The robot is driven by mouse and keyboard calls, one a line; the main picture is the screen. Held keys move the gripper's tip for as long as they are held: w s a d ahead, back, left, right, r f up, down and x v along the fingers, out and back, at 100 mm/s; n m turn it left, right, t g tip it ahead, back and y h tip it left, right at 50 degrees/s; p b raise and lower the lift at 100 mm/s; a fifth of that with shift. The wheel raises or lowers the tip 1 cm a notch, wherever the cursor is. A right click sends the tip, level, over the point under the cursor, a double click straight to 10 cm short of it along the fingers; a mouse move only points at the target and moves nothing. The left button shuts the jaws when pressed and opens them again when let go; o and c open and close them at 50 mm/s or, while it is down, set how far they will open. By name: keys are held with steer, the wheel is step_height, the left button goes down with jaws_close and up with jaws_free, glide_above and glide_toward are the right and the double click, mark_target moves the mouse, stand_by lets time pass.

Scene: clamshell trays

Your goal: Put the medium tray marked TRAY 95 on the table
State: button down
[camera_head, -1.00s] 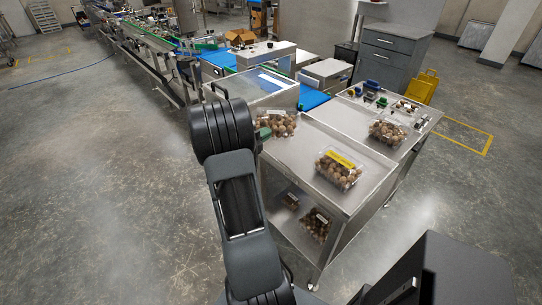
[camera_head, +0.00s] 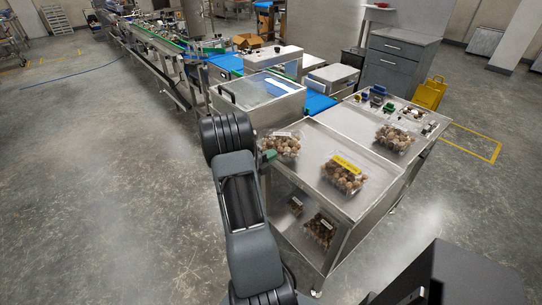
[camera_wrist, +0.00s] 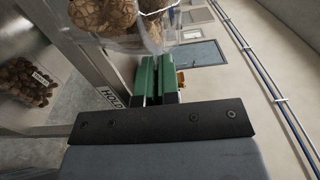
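A clear clamshell tray of brown round produce with a white label (camera_head: 284,134) is at the left end of the steel table (camera_head: 322,194). Its label is too small to read, so I cannot tell its number. My gripper (camera_head: 267,156) is at the tray's near left edge. In the wrist view the green fingers (camera_wrist: 157,78) are close together, with their tips at the edge of the tray (camera_wrist: 125,42). The gripper appears shut on this tray. I cannot tell whether the tray touches the tabletop or hangs just above it.
A yellow-labelled tray (camera_head: 343,174) and another tray (camera_head: 393,138) stand on the table. Two trays (camera_head: 320,229) (camera_head: 295,206) sit on the shelf below. Small items (camera_head: 383,101) lie at the back. The top between the held and yellow-labelled trays is narrow.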

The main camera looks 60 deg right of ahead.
steer(key=shift+f, duration=0.1)
steer(key=c, duration=1.3)
jaws_free()
steer(key=shift+c, duration=0.2)
